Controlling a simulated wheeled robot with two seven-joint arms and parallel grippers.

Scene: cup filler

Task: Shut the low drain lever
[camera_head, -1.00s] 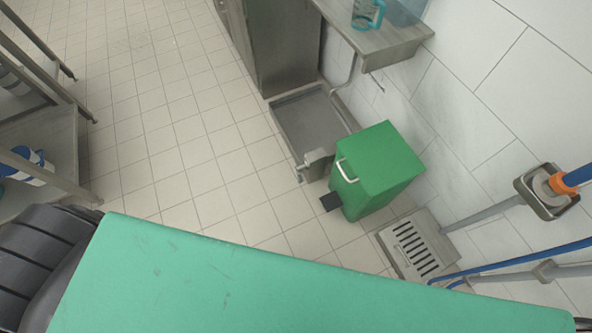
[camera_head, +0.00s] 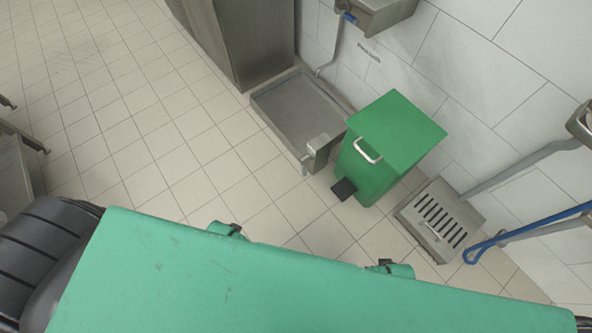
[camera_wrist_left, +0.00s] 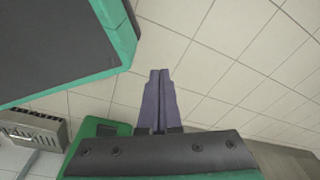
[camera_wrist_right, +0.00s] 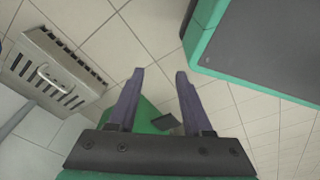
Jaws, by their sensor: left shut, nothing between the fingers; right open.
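A low grey metal floor basin (camera_head: 291,103) stands by the wall, with a small metal block (camera_head: 319,149) at its near corner. A short metal lever (camera_head: 305,165) sticks out from that block towards me. I cannot tell for certain that it is the drain lever. My left gripper (camera_wrist_left: 161,72) is shut and empty, pointing down over bare floor tiles. My right gripper (camera_wrist_right: 160,74) is open and empty above the floor. Both are well apart from the basin. In the head view only parts of my forearms show past my green body edge.
A green pedal bin (camera_head: 385,150) stands right beside the metal block, with a black pedal (camera_head: 343,189) in front. A metal cabinet (camera_head: 240,40) stands behind the basin. The tiled floor at left is open.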

